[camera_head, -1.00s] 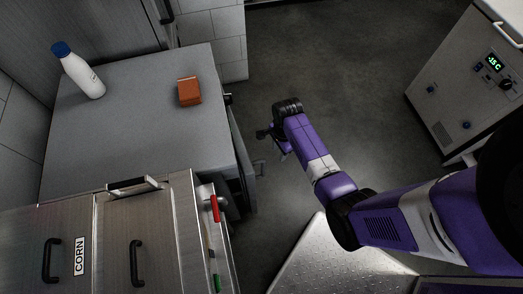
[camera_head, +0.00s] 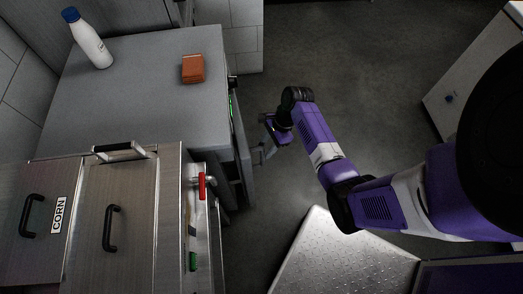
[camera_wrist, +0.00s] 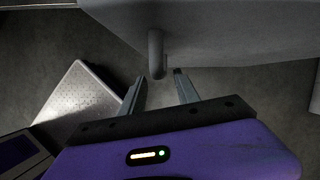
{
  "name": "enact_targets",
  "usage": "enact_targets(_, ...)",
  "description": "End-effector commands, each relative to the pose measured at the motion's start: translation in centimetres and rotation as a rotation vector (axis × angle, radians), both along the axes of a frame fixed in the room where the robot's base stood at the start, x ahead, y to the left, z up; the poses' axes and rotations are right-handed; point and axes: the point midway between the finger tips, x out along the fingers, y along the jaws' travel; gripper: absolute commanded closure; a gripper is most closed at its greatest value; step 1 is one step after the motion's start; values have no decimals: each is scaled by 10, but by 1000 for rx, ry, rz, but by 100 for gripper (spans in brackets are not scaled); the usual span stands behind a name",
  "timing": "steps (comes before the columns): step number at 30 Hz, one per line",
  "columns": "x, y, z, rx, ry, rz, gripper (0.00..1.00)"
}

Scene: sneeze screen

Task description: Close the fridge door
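The fridge door (camera_head: 240,150) is a grey panel under the right edge of the grey counter. From above it appears slightly ajar, with a narrow gap beside the cabinet. In the wrist view the door (camera_wrist: 230,35) fills the top, and its rounded grey handle (camera_wrist: 156,55) hangs down toward my gripper. My gripper (camera_wrist: 160,88) is open, with its two fingers apart and pointing at the door. The handle's end appears between or just beyond the fingertips; contact cannot be told. In the head view my gripper (camera_head: 265,145) is close to the door's outer side.
A white bottle with a blue cap (camera_head: 90,42) and an orange-brown box (camera_head: 192,68) stand on the counter (camera_head: 150,100). A white cabinet (camera_head: 465,85) stands at right. Open floor (camera_head: 340,50) lies behind my arm.

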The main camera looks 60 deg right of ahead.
Motion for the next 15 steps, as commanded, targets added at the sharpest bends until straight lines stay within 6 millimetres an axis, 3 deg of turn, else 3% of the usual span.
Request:
enact_targets(6, 7, 10, -32, -1, 2, 0, 62)
enact_targets(15, 11, 15, -47, -1, 0, 0, 62)
